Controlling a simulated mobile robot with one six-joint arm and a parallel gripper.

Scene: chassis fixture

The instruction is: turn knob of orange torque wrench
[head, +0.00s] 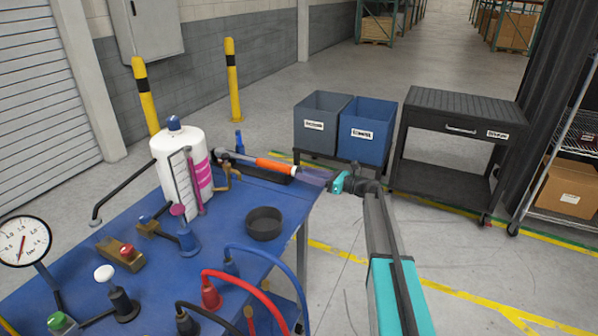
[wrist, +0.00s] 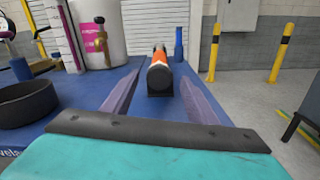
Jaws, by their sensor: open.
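The torque wrench (head: 274,165) lies on the blue table (head: 140,262), with its orange handle toward my gripper and its grey shaft running back toward the white tank. In the wrist view its orange body (wrist: 160,59) is seen end-on, with the round black knob (wrist: 160,80) facing me. My gripper (head: 313,177) is at the table's right edge, in line with the handle. In the wrist view its two purple fingers (wrist: 160,86) are open, one on each side of the knob, with visible gaps. I cannot tell how far the fingertips reach past the knob.
A black round dish (head: 264,223) sits on the table nearby. Red and blue hoses (head: 240,280) arch in front. Two bins (head: 322,125) and a black cart (head: 455,115) stand beyond the table.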

